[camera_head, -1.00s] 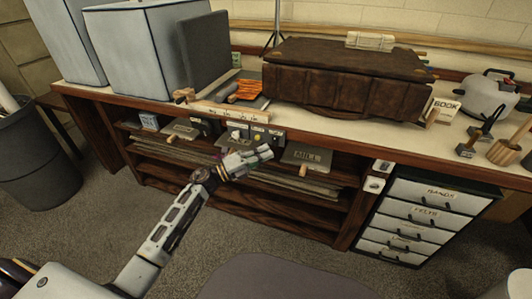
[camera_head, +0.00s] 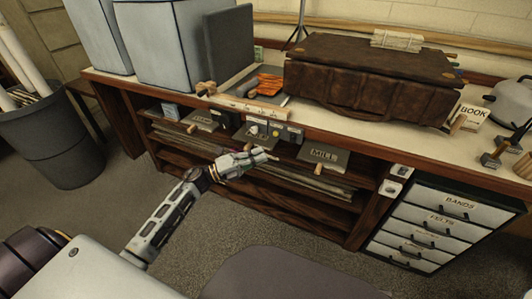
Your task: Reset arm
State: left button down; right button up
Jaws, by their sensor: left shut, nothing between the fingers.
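My left gripper (camera_head: 268,155) reaches in from the lower left on its white arm. Its fingers are shut and empty, held in the air in front of the bench's open shelves (camera_head: 300,205). My right gripper does not show.
The bench (camera_head: 400,135) holds a large brown leather case (camera_head: 370,78), pale blue boxes (camera_head: 170,45), an orange glove (camera_head: 266,84) and a BOOK sign (camera_head: 470,115). A labelled drawer unit (camera_head: 440,220) stands at right, a dark bin (camera_head: 55,140) at left.

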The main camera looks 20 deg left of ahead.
pick_arm(q)
jog(key=shift+s+a, duration=0.3)
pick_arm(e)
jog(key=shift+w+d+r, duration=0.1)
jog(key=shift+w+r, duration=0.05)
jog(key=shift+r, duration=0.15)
